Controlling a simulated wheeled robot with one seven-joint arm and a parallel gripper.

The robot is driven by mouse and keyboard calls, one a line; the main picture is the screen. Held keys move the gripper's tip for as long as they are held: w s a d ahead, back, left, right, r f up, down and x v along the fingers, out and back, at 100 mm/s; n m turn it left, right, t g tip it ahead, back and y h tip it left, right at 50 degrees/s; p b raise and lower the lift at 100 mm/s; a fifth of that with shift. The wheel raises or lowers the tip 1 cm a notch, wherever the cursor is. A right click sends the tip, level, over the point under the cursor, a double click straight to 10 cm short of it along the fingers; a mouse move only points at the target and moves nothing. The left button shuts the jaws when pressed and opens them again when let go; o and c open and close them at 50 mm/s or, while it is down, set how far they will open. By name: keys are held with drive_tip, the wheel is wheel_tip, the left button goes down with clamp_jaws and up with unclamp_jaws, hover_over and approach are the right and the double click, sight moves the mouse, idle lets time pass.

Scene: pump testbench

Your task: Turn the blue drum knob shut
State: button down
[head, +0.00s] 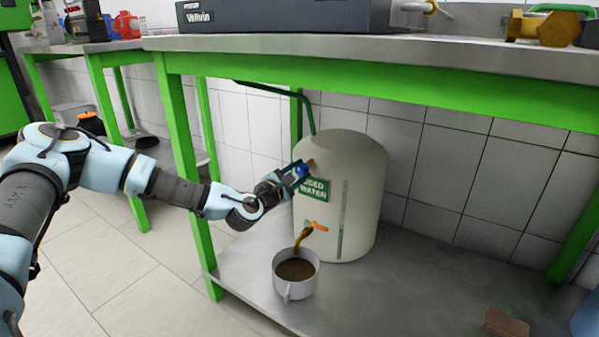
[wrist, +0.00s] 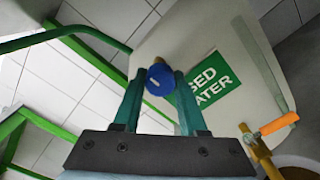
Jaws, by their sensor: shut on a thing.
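A cream drum (head: 352,190) with a green "used water" label stands on the shelf under the bench. The blue knob (head: 301,170) is high on its left side, and it shows clearly in the wrist view (wrist: 160,80) with a white mark on its face. My gripper (head: 292,173) reaches in from the left and is shut on the blue knob, one finger on each side. Below it is a brass tap with an orange handle (head: 315,226). Brown liquid runs from the tap into a white cup (head: 295,279) holding brown liquid.
The bench top (head: 400,48) with green frame overhangs the drum. A green bench leg (head: 187,160) stands beside my arm. A green hose (head: 305,105) runs to the drum's top. A brown block (head: 506,325) lies at the shelf's right front; the shelf between is clear.

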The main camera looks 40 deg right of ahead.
idle(0.3)
drive_tip(key=shift+c, duration=2.2)
unclamp_jaws()
drive_tip(key=p+v, duration=0.2)
drive_tip(key=v, duration=0.8)
drive_tip(key=shift+a, duration=0.4)
drive_tip(key=shift+f, duration=0.1)
